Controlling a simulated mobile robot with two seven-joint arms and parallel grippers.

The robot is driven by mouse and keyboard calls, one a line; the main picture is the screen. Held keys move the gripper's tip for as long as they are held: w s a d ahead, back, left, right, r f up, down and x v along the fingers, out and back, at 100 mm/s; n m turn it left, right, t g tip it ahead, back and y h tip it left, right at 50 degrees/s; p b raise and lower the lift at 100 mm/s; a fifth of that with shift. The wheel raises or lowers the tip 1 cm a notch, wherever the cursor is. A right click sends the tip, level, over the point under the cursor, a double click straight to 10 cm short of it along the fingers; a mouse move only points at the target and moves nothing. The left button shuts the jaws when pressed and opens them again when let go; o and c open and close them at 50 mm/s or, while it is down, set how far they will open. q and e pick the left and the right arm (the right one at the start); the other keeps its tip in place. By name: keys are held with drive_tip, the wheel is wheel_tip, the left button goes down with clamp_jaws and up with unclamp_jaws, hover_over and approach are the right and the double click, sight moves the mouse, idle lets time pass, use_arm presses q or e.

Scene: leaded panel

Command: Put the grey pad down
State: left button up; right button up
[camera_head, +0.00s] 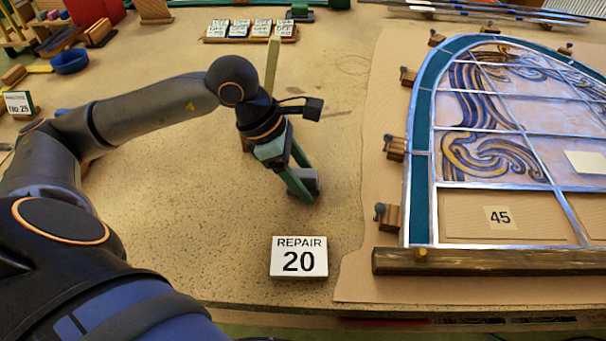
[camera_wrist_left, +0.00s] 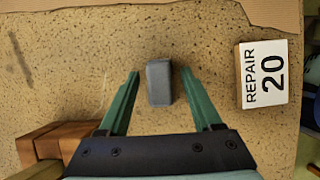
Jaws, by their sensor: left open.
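The grey pad (camera_wrist_left: 159,82) is a small dark block. In the left wrist view it lies between the two green fingers of my left gripper (camera_wrist_left: 160,76), with a gap on each side. In the head view the grey pad (camera_head: 311,180) shows by the fingertips of my left gripper (camera_head: 304,190), low over the speckled bench top, partly hidden by the fingers. It appears to rest on the bench. My left gripper is open and points down. My right gripper is in neither view.
A "REPAIR 20" block (camera_head: 298,258) stands in front of the gripper. The leaded panel (camera_head: 500,140) lies at the right, with a wooden bar (camera_head: 490,261) along its front edge. A wooden block (camera_wrist_left: 60,142) shows beside the left finger. The bench left of the panel has bare room.

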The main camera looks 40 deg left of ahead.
use_arm(q)
drive_tip(key=shift+a+r+p, duration=0.1)
drive_tip(key=shift+r+p, duration=0.2)
drive_tip(key=shift+r, duration=0.1)
drive_tip(key=v, duration=1.1)
drive_tip(key=shift+r, duration=0.25)
drive_tip(key=shift+s+f, duration=0.1)
drive_tip(key=shift+s, duration=0.05)
